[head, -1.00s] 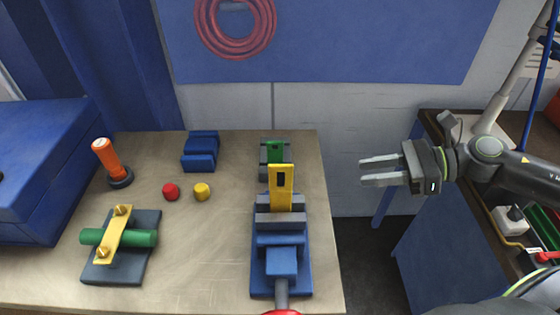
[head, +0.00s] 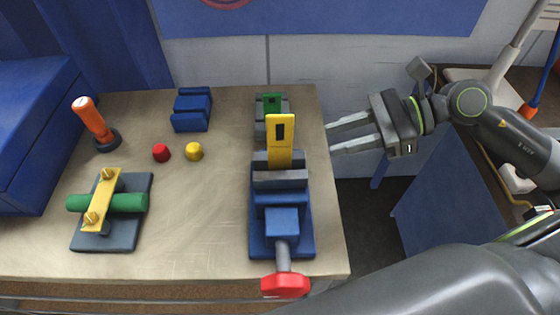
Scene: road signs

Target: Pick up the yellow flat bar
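A yellow flat bar (head: 280,150) with a dark slot near its top stands upright between the grey jaws of a blue vise (head: 282,222) on the bench. Its lower part is hidden by the jaws. A second yellow flat piece (head: 102,201) lies across a green cylinder (head: 128,202) on a dark grey plate (head: 100,239), with brass-coloured knobs on it. My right gripper (head: 333,136) is open and empty, to the right of the upright bar and apart from it, by the bench's right edge. My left gripper is not in view.
The wooden bench (head: 200,235) also holds a red knob (head: 161,153), a yellow knob (head: 194,151), a blue block (head: 192,110), an orange-handled tool (head: 94,122) and a green piece (head: 271,103) behind the bar. The vise's red handle (head: 285,285) juts out in front.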

